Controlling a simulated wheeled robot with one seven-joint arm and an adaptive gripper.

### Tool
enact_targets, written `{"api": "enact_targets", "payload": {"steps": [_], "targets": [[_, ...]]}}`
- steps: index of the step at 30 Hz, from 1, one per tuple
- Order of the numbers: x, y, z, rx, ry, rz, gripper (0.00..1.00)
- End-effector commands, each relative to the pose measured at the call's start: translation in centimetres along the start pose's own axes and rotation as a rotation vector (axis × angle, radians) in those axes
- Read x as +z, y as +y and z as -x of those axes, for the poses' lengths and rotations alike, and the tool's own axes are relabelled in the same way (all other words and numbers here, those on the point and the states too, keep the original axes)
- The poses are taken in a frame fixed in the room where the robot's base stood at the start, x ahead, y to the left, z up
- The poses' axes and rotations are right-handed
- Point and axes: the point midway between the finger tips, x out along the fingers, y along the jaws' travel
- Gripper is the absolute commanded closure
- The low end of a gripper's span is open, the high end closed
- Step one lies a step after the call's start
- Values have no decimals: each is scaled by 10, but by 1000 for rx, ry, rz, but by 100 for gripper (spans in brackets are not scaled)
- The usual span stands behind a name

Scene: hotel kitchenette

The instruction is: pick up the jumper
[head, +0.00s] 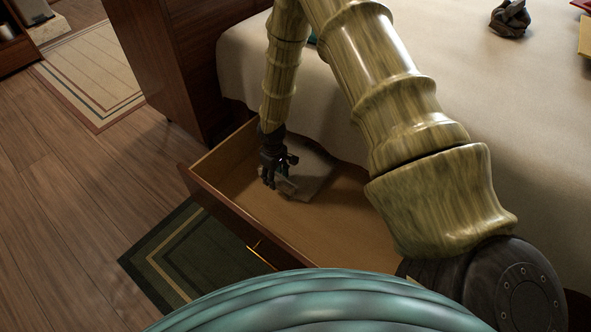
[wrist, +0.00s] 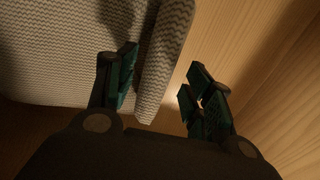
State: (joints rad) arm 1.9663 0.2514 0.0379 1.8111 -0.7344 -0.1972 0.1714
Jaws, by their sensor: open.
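The jumper (head: 314,180) looks like a folded grey knit cloth lying in the open drawer. In the wrist view its zigzag-textured knit (wrist: 60,50) fills the upper left, with a thick folded edge (wrist: 165,60) running down the middle. My gripper (head: 283,185) is down inside the drawer at the jumper's near side. In the wrist view my gripper (wrist: 158,85) is open. The folded edge lies between its two fingers, the left finger over the knit and the right finger over bare wood. I cannot tell whether the fingers touch the cloth. The arm hides part of the jumper's surroundings.
The wooden drawer (head: 225,205) is pulled out under the bed (head: 240,60), and its right part is bare. A dark cabinet (head: 155,60) stands at the left. A green rug (head: 190,255) lies below the drawer front. A dark crumpled item (head: 510,18) is on the bed.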

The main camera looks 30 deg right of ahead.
Motion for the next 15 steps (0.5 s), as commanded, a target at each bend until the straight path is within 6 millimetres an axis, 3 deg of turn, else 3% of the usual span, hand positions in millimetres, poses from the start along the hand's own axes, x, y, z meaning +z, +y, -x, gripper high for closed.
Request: {"api": "enact_targets", "payload": {"steps": [9, 15], "targets": [[-1, 0, -6, 0, 2, 0, 50], [-1, 0, -6, 0, 1, 0, 86]]}}
